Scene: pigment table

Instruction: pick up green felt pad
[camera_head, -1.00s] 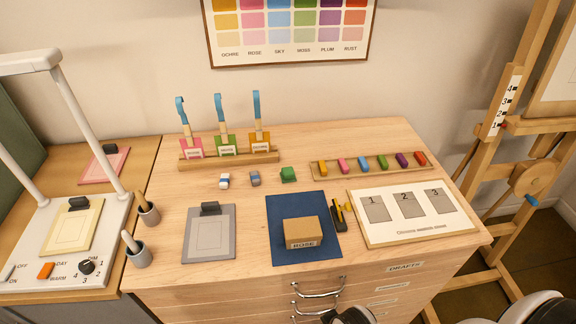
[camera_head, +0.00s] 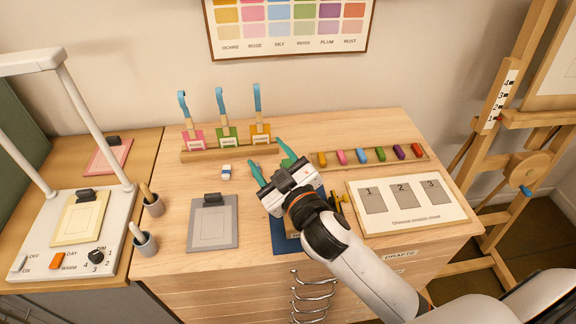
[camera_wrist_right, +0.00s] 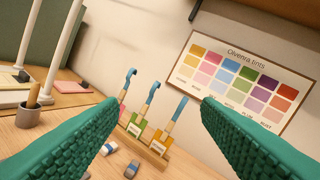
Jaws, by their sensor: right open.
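The green felt pad is not visible in either current view; in the head view my right gripper covers the area where the small green block sat. My right gripper (camera_head: 267,155) is open above the table, its two teal fingers spread and pointing toward the back behind the blue mat. In the wrist view the open right gripper (camera_wrist_right: 162,105) has nothing between its fingers; past them are the brush rack and the wall chart. My left gripper is not in view.
A white-and-blue block (camera_head: 226,172) lies left of the gripper. A rack with three brushes (camera_head: 232,153) stands behind. A tray of coloured sticks (camera_head: 370,160) and a numbered board (camera_head: 410,225) are at right. A small box on the blue mat (camera_head: 281,238) is mostly hidden.

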